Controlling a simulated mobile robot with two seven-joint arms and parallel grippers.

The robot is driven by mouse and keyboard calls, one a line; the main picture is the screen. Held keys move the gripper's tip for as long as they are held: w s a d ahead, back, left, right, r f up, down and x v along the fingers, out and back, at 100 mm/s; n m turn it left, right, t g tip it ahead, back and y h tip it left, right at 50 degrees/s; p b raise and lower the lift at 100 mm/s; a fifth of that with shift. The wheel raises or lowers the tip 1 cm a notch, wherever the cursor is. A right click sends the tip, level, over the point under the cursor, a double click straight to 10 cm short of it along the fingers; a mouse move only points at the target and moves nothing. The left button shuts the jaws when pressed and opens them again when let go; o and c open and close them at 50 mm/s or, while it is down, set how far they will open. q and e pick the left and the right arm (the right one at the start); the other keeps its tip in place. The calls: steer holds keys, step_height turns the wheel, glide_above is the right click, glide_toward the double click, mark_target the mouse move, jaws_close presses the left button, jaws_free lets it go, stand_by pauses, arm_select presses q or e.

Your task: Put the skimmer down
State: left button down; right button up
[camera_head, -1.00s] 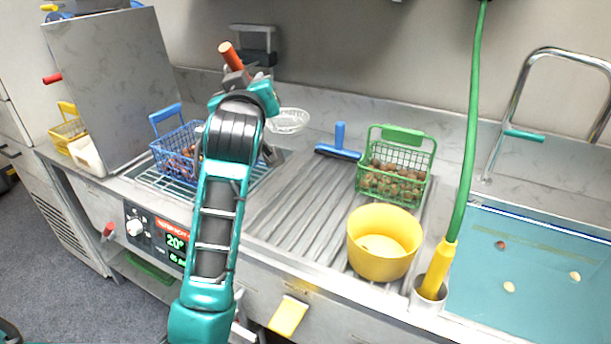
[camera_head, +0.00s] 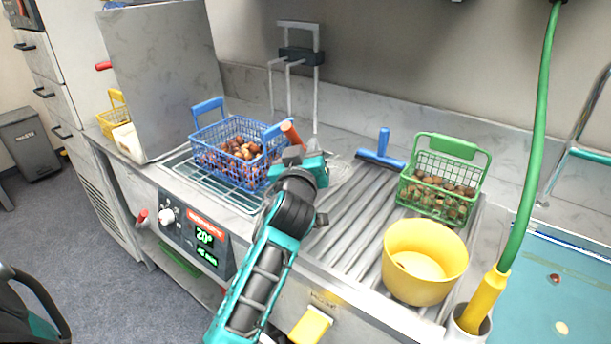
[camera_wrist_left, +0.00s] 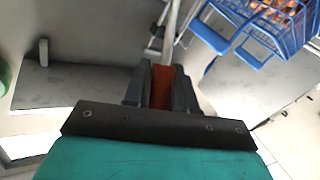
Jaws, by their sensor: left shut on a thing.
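My left gripper (camera_head: 297,157) is shut on the skimmer's orange handle (camera_head: 292,134), just right of the blue basket. The handle leans and its end sticks up above the fingers. The skimmer's pale wire head (camera_head: 343,172) shows partly behind my gripper, over the ribbed drainboard (camera_head: 335,232). I cannot tell whether the head touches the board. In the left wrist view the orange handle (camera_wrist_left: 161,86) sits between the two dark fingers, with a grey metal rod (camera_wrist_left: 166,35) beyond it. My right gripper is not in view.
The blue basket (camera_head: 208,166) of chestnuts stands on a wire rack. A blue squeegee (camera_head: 382,158), a green basket (camera_head: 443,143) of chestnuts and a yellow bowl (camera_head: 388,262) stand to the right. A grey stand (camera_head: 302,57) is behind. The front drainboard between gripper and bowl is clear.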

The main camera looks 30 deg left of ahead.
arm_select(q)
steer(key=shift+f+b, duration=0.55)
steer(key=shift+f, duration=1.85)
steer(key=shift+f, duration=0.15)
steer(key=c, duration=0.9)
jaws_free()
